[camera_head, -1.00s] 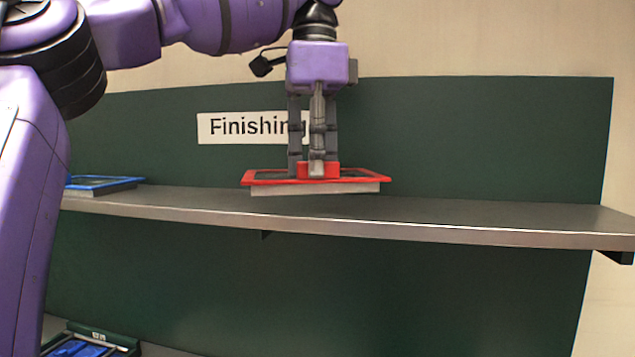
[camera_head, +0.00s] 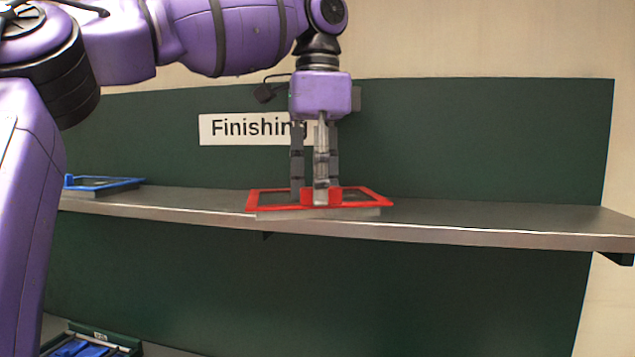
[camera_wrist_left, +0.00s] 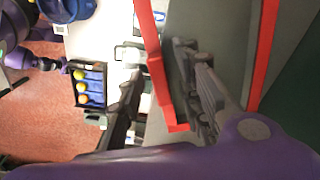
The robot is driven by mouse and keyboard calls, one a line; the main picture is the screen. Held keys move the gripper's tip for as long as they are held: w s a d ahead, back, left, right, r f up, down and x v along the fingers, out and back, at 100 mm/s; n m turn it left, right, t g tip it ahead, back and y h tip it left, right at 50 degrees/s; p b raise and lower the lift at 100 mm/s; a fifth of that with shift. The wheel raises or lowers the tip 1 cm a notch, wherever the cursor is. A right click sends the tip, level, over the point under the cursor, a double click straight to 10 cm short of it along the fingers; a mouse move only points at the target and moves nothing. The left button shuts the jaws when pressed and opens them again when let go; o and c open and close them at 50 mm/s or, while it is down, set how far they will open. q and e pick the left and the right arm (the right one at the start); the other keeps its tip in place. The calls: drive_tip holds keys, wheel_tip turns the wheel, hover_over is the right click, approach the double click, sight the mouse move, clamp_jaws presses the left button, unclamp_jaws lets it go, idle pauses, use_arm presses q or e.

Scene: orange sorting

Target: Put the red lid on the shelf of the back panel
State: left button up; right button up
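The red lid (camera_head: 263,203), a flat red frame with a raised tab and a pale underside, is level at the front of the grey shelf (camera_head: 480,219) on the green back panel (camera_head: 480,130). I cannot tell whether it touches the shelf. In the left wrist view the lid's red rim (camera_wrist_left: 263,50) runs beside the fingers (camera_wrist_left: 165,95). My right gripper is not in view.
A blue-framed lid (camera_head: 105,184) lies on the shelf at the left. The shelf right of the red lid is clear. A "Finishing" sign (camera_head: 245,129) is on the panel.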

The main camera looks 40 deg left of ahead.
use_arm(q)
drive_tip(key=shift+r, duration=0.15)
wheel_tip(320, 180, up, 8)
drive_tip(key=shift+f, duration=0.25)
drive_tip(key=shift+f, duration=0.1)
